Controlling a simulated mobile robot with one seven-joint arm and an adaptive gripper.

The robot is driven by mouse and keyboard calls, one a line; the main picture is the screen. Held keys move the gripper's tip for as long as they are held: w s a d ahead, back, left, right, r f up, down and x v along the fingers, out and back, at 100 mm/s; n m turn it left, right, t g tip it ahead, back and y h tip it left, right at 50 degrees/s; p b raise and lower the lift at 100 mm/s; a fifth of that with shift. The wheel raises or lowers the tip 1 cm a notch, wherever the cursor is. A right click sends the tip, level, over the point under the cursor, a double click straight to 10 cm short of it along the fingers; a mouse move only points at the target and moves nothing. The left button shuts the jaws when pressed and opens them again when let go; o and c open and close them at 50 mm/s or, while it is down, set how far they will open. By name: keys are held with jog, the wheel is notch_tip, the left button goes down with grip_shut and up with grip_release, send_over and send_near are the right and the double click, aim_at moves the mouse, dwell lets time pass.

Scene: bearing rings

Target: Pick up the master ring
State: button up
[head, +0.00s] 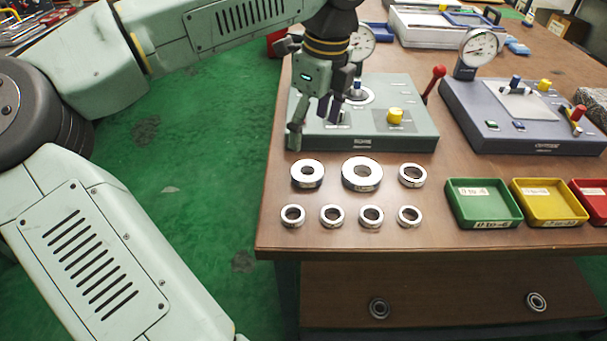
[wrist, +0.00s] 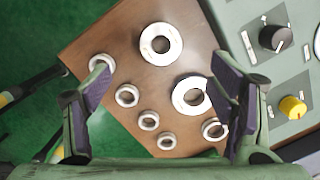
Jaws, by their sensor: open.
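Two large thick-walled steel rings stand out on the brown table: a left one (head: 307,185) and a wider one (head: 362,186) right of it. I cannot tell by marking which is the master ring. In the wrist view they are the upper large ring (wrist: 146,44) and the lower large ring (wrist: 180,95), the latter partly hidden by the right finger. My gripper (head: 315,122) is open and empty, above the left part of the green-grey gauge station and behind the rings. In the wrist view, the fingers (wrist: 160,75) are wide apart with rings showing between and below them.
Several smaller rings (head: 332,225) lie in front and a small one (head: 411,184) at right. The gauge station (head: 370,142) with its yellow knob stands behind. Green (head: 484,222), yellow (head: 548,219) and red (head: 595,207) trays stand right. Two bearings lie on the lower shelf (head: 450,295).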

send_over(308, 165)
jog(key=s, duration=0.2)
notch_tip(308, 165, down, 5)
jog(key=shift+d+r+p, duration=0.1)
jog(key=shift+p, duration=0.25)
jog(key=shift+w+f+p, duration=0.15)
jog(key=shift+f+p, duration=0.75)
jog(key=shift+f, duration=1.95)
jog(key=c, duration=1.6)
